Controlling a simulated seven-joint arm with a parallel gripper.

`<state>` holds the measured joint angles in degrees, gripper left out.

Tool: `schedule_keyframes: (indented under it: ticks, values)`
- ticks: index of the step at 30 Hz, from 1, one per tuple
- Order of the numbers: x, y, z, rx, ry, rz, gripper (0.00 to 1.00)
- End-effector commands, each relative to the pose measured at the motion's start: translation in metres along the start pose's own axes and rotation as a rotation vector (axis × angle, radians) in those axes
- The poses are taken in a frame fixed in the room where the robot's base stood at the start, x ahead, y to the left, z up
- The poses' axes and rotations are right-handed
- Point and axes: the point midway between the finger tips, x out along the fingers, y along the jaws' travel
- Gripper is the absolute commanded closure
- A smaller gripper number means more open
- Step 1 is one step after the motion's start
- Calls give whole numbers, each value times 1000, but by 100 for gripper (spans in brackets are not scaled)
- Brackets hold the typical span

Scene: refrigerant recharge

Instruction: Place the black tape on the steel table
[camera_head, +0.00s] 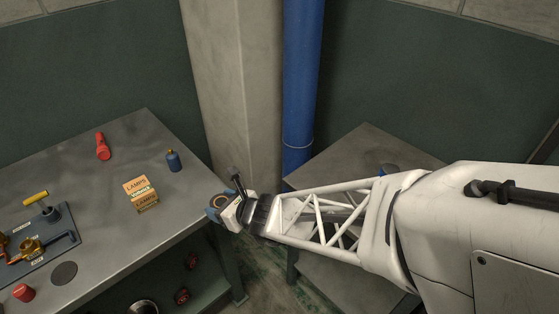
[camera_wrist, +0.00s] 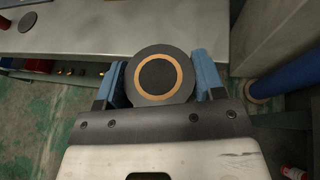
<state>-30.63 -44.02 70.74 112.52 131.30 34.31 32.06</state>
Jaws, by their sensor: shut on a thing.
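The black tape (camera_wrist: 160,80) is a dark disc with an orange-tan ring, held between the blue fingers of my gripper (camera_wrist: 161,84) in the wrist view. In the head view my gripper (camera_head: 221,206) is shut on the tape (camera_head: 222,199) and sits at the right edge of the left table. The grey steel table (camera_head: 100,215) on the left carries several objects. A second grey table (camera_head: 342,283) stands to the right, partly hidden behind my arm. I cannot tell which table the task names.
On the left table are a lamps box (camera_head: 141,194), a blue canister (camera_head: 173,160), a red cylinder (camera_head: 103,146), a valve board (camera_head: 38,241) and a red cap (camera_head: 23,292). A blue pipe (camera_head: 302,80) and a concrete pillar (camera_head: 232,80) stand behind. The table's middle is mostly clear.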

Motion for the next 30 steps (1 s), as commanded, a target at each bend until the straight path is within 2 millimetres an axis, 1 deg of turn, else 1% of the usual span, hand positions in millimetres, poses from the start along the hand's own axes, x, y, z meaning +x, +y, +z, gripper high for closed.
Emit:
schedule_keyframes:
  ticks: [8, 14, 20, 30]
  values:
    - [-1, -2, 0, 1, 0, -4, 62]
    - [-6, -14, -3, 8, 1, -21, 62]
    - [-18, -39, -6, 21, 2, -58, 62]
    - [-46, -89, -17, 49, 5, -136, 62]
